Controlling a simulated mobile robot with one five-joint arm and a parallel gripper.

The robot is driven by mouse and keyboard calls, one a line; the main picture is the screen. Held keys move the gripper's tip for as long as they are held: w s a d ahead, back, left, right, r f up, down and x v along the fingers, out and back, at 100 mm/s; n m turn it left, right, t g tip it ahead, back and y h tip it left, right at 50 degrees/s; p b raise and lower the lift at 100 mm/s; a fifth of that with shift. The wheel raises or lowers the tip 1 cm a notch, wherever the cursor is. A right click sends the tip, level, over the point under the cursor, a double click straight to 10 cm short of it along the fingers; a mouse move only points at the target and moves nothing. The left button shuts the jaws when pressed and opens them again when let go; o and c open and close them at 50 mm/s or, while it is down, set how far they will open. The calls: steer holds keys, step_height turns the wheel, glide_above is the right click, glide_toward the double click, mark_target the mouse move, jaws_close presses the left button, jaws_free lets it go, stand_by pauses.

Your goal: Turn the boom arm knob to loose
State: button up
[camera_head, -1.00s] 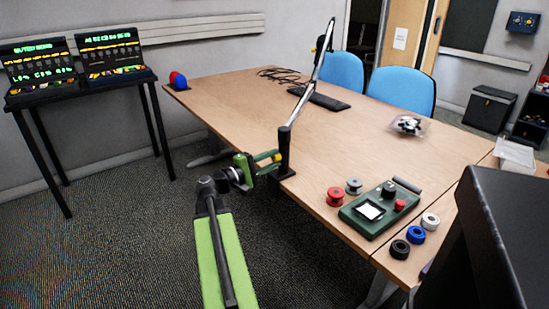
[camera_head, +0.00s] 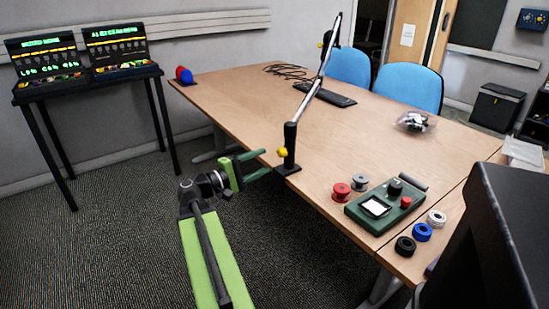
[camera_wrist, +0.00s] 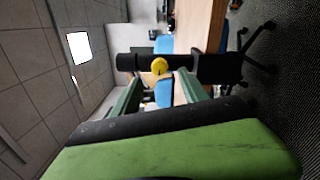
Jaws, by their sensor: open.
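The boom arm (camera_head: 312,88) stands on a black post (camera_head: 289,143) clamped at the table's near edge. Its yellow knob (camera_head: 282,152) is low on the post, on the side toward my gripper. My gripper (camera_head: 270,162) is open and empty, just left of the knob and apart from it. In the wrist view the knob (camera_wrist: 159,66) lies ahead, between the two green fingers (camera_wrist: 160,85), and the black post (camera_wrist: 135,62) runs sideways behind it. The knob's turn position cannot be told.
The wooden table (camera_head: 230,95) carries a green device (camera_head: 375,206), several cable spools and a keyboard (camera_head: 332,97). A dark box-like object (camera_head: 500,240) stands at the lower right.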

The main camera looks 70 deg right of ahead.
steer(key=v, duration=1)
steer(key=shift+a, duration=0.1)
steer(key=w+a+f+n+t+y, duration=0.2)
steer(key=w+a+f+t, duration=0.3)
steer(key=w+a, duration=0.4)
steer(key=w+a+f+n+t+y, duration=0.1)
steer(key=w+a+f+n+t, duration=0.15)
steer(key=w+a+f, duration=0.65)
steer(key=w+a+f+t+y, duration=0.1)
steer(key=a+f+y, duration=0.3)
steer(key=a, duration=0.6)
steer(key=w+a+f+t+y, duration=0.1)
steer(key=a+f+y, duration=0.3)
steer(key=a, duration=0.6)
steer(key=w+a+f+t+y, duration=0.1)
steer(key=a+f+y, duration=0.3)
steer(key=a, duration=0.7)
step_height(320, 180, up, 32)
steer(key=p, duration=3)
steer(key=shift+s+d+y, duration=0.2)
steer(key=shift+d+y, duration=0.1)
steer(key=shift+d, duration=0.05)
steer(key=shift+m, duration=0.25)
steer(key=shift+c, duration=0.4)
